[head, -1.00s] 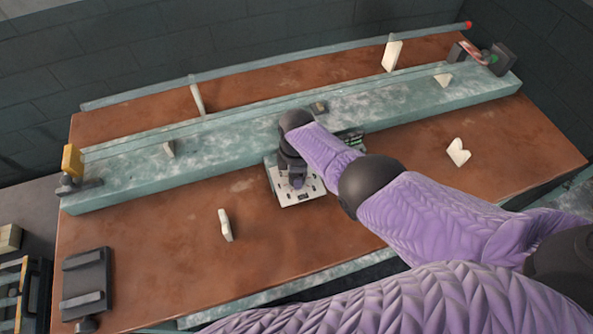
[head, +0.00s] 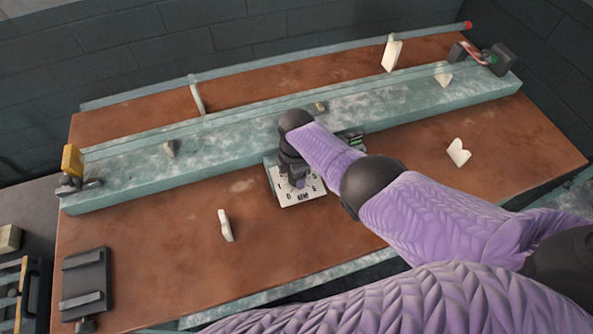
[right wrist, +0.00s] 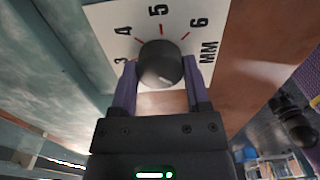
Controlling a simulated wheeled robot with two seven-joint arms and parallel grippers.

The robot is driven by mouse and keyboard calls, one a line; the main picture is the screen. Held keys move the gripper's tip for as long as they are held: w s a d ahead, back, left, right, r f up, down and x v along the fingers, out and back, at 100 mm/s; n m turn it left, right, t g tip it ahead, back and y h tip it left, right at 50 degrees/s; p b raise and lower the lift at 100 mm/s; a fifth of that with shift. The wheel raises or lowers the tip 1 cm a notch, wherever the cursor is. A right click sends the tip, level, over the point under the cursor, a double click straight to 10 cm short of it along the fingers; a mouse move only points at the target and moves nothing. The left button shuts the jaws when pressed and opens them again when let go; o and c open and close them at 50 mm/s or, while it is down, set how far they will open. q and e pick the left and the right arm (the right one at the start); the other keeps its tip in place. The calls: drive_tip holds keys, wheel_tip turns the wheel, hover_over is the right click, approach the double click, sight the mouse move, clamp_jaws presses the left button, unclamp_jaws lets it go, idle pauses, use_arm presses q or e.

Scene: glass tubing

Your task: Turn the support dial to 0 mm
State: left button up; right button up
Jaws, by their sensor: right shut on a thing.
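The support dial is a round black knob (right wrist: 160,65) with a short pale pointer line, on a white scale plate (right wrist: 105,18) marked 3, 4, 5, 6 and MM in the right wrist view. The pointer line is on the side of the knob away from those numbers. My right gripper (right wrist: 161,84) has its two purple fingers on either side of the knob, shut on it. In the head view the plate (head: 284,196) lies at the front of the green beam, and my right gripper (head: 297,180) hides the knob. My left gripper is out of view.
The long green beam (head: 235,140) crosses the brown tabletop (head: 150,255). A glass tube (head: 290,62) runs behind it. Small cream pieces stand around, one at front left (head: 225,225) and one at right (head: 458,152). A dark block (head: 87,285) sits at the left corner.

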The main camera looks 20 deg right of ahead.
drive_tip(key=o, duration=1.3)
use_arm(q)
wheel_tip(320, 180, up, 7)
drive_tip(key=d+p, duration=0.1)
drive_tip(key=p, duration=0.5)
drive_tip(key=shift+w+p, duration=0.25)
drive_tip(key=shift+p, duration=0.15)
use_arm(e)
wheel_tip(320, 180, up, 10)
drive_tip(key=shift+f, duration=0.1)
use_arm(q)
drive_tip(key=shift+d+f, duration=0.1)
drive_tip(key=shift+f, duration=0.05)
